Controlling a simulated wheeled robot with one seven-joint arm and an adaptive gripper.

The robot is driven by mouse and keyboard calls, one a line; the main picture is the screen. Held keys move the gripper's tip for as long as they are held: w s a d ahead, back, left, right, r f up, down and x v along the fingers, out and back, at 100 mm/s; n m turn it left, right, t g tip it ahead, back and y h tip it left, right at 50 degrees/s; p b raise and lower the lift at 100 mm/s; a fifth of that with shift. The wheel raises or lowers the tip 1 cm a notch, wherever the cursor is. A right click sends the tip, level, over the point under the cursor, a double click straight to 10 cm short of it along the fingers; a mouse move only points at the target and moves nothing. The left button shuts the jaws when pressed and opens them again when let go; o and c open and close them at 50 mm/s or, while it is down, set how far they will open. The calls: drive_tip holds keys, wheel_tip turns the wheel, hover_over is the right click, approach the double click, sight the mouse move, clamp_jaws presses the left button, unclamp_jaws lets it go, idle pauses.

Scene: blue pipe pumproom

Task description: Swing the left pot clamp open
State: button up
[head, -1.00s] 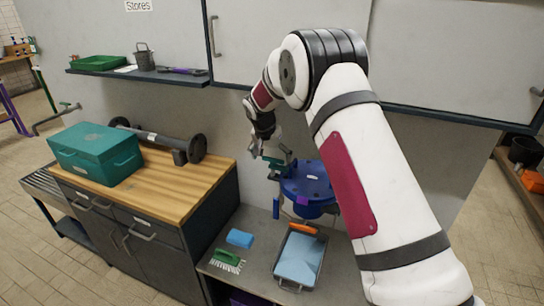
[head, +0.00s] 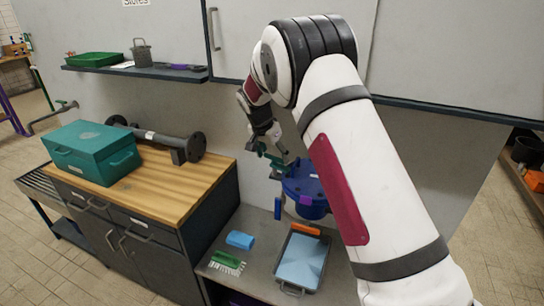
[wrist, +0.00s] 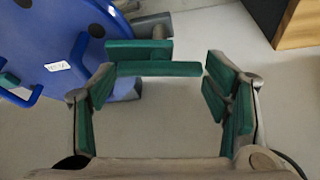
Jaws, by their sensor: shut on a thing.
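The blue pot (head: 308,187) stands on the grey bench against the wall, partly hidden behind my arm. Its left clamp (head: 272,159) is a teal bar at the pot's left side. In the wrist view the clamp (wrist: 158,68) lies across between the finger pads, and the pot's blue lid (wrist: 45,35) with a white label is at the upper left. My gripper (head: 268,148) is at the clamp, with its teal finger pads (wrist: 160,100) on either side of the bar. It is shut on the clamp. The exact contact at the pads is hard to see.
A tray (head: 303,258) with a light blue sheet, an orange-handled thing (head: 305,229), a blue sponge (head: 240,240) and a green brush (head: 228,260) lie in front of the pot. A teal box (head: 92,152) and a dark pipe (head: 165,140) are on the wooden worktop.

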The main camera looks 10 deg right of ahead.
drive_tip(key=m+b, duration=0.1)
drive_tip(key=b, duration=0.1)
drive_tip(key=m+g+b, duration=0.1)
drive_tip(key=m+b, duration=0.1)
drive_tip(key=shift+w+a+f+m+h, duration=0.1)
drive_tip(key=shift+w+f+m+h, duration=0.1)
drive_tip(key=shift+w+m+h, duration=0.15)
drive_tip(key=m+b, duration=0.1)
drive_tip(key=b, duration=0.1)
drive_tip(key=m+g+b, duration=0.1)
drive_tip(key=m+b, duration=0.1)
drive_tip(key=shift+w+m+g+h, duration=0.1)
drive_tip(key=shift+m+g+h, duration=0.15)
drive_tip(key=shift+g, duration=0.05)
drive_tip(key=m+g+b, duration=0.1)
drive_tip(key=m+b, duration=0.2)
drive_tip(key=shift+w+m, duration=0.1)
drive_tip(key=shift+m, duration=0.2)
drive_tip(key=shift+r+m+g+b, duration=0.15)
drive_tip(key=shift+m+g+b, duration=0.65)
drive_tip(key=shift+m+b, duration=0.55)
drive_tip(key=shift+m, duration=0.25)
drive_tip(key=o, duration=1.2)
drive_tip(key=shift+c, duration=0.2)
